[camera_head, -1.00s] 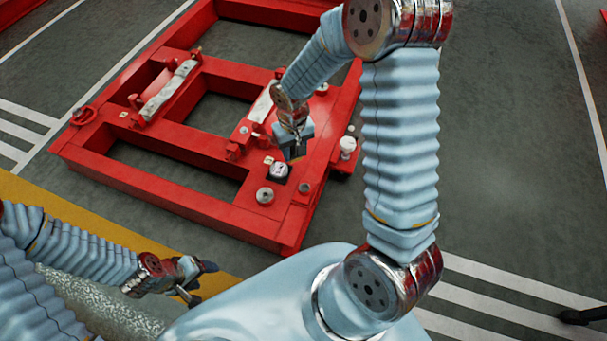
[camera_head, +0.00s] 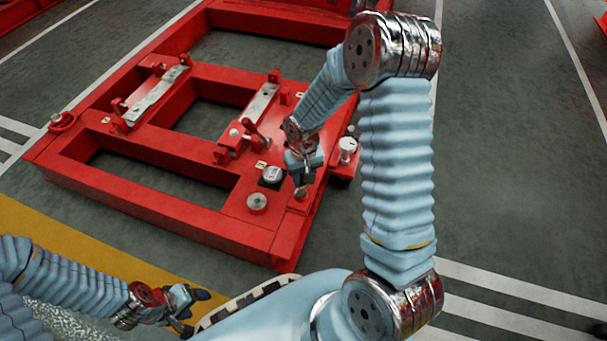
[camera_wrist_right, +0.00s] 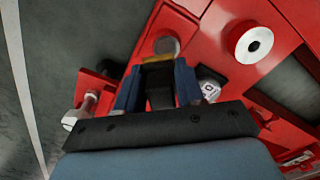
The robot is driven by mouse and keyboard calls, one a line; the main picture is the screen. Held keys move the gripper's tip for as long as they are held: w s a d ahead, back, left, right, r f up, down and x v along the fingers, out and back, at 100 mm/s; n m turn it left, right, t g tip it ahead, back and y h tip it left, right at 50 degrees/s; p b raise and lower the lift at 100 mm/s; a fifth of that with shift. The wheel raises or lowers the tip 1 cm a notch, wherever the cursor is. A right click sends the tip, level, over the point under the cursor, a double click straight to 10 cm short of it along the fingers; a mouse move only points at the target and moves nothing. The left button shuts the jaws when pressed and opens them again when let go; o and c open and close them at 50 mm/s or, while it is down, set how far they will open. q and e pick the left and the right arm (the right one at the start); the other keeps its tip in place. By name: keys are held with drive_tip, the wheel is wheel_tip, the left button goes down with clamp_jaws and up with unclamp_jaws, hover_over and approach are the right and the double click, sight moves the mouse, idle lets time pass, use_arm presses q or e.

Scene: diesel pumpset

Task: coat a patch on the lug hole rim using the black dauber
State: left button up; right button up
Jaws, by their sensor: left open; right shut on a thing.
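My right gripper (camera_head: 304,178) is above the near right corner of the red frame (camera_head: 190,186). It is shut on the black dauber (camera_wrist_right: 160,92), which sits between the blue fingers in the right wrist view, with a yellowish band at its far end. A round metallic spot (camera_wrist_right: 167,45) lies just beyond that end, where the lug hole rim seems to be. I cannot tell whether the dauber touches it. My left gripper (camera_head: 194,311) is open and empty at the lower left, away from the frame.
A round grey disc with a centre hole (camera_head: 257,202) and a small dark box with a pale top (camera_head: 271,175) stand left of my right gripper. A white-topped fitting (camera_head: 347,148) stands to its right. Metal bars (camera_head: 156,94) lie across the frame.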

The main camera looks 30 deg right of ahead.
drive_tip(key=shift+f, duration=0.65)
drive_tip(key=shift+f+b, duration=1)
drive_tip(key=shift+b, duration=0.15)
idle(0.4)
drive_tip(key=shift+a+r, duration=0.1)
drive_tip(key=shift+a, duration=0.05)
drive_tip(key=shift+s+a, duration=0.25)
drive_tip(key=shift+s, duration=0.05)
drive_tip(key=shift+s+a+b, duration=0.35)
drive_tip(key=shift+s+a, duration=0.4)
drive_tip(key=shift+a, duration=0.1)
